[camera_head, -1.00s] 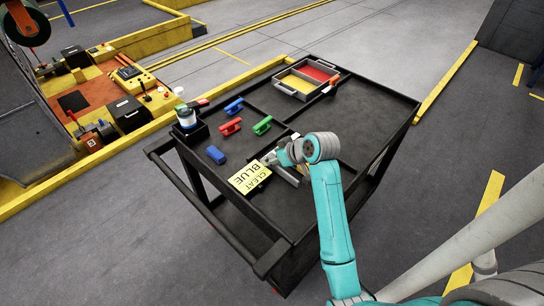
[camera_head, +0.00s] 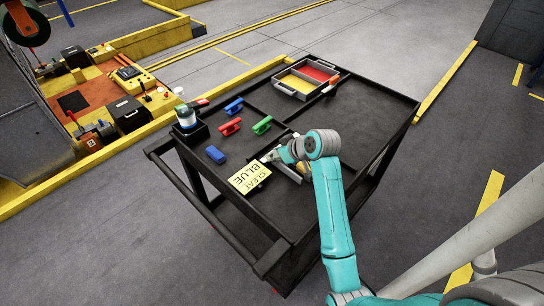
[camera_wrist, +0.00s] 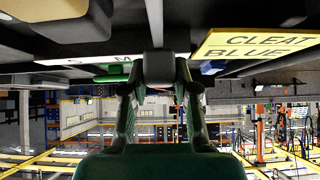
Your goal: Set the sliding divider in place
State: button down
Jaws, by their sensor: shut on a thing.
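My gripper (camera_head: 268,157) is low over the near middle of the black cart top, beside the yellow CLEAT BLUE card (camera_head: 249,178). In the wrist view my gripper (camera_wrist: 160,82) is shut on a small dark grey block (camera_wrist: 160,66), which looks like the grip of the sliding divider. A thin pale strip (camera_wrist: 155,20) runs away from this block. The card also shows in the wrist view (camera_wrist: 255,42), to the right of the fingers. My arm hides much of the divider in the head view, so I cannot tell how it sits in the cart.
A blue cleat (camera_head: 215,154), a red one (camera_head: 230,127) and a green one (camera_head: 262,125) lie beyond the card. A grey tray (camera_head: 283,89) with yellow and red compartments stands at the far side. The cart's right part (camera_head: 370,115) is bare. Raised black strips divide the top.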

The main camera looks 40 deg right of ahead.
jog(key=d, duration=0.4)
jog(key=shift+d, duration=0.15)
jog(key=c, duration=0.9)
grip_release()
jog(key=v, duration=1.2)
